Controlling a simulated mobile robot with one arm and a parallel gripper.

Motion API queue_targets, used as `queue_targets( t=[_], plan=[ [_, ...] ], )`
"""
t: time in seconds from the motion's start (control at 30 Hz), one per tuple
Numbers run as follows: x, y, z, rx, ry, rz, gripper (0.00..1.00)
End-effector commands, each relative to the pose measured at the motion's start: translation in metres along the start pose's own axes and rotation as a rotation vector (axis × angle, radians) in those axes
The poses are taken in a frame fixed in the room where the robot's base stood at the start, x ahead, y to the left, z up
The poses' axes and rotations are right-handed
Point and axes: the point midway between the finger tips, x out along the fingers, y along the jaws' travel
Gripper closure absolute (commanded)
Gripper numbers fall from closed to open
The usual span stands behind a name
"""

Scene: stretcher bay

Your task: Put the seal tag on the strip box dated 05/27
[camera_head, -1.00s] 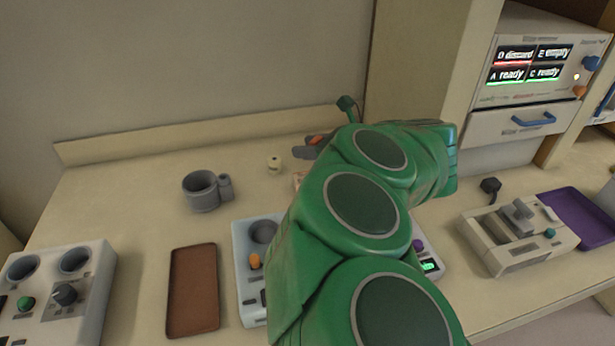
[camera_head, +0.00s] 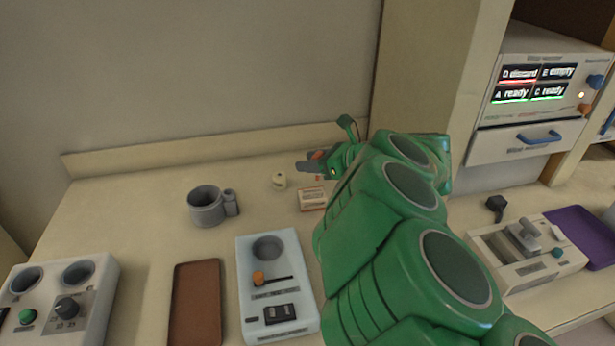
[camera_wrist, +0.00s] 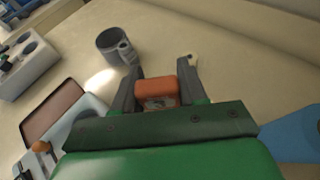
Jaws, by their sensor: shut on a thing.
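My gripper (camera_head: 312,165) is above the back of the counter, with its fingers pointing left. In the wrist view my gripper (camera_wrist: 157,88) is shut on an orange block (camera_wrist: 155,86) with a pale, marked lower face. The held orange block shows only as a small patch in the head view (camera_head: 319,155). I cannot tell for certain whether it is the seal tag. A small white and orange box (camera_head: 312,199), like a strip box, lies on the counter just in front of the gripper, apart from it. Its date is too small to read.
A grey mug (camera_head: 207,206) and a small cream piece (camera_head: 279,181) stand left of the gripper. In front are a brown tray (camera_head: 196,300) and a pale blue device (camera_head: 278,290).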

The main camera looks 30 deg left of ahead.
Motion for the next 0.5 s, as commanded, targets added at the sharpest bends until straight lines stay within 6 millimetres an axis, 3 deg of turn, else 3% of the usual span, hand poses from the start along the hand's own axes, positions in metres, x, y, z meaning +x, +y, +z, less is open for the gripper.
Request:
queue_targets(
  t=[0.5],
  plan=[
    [0.039, -0.028, -0.024, 0.0, -0.003, 0.001, 0.91]
  ],
)
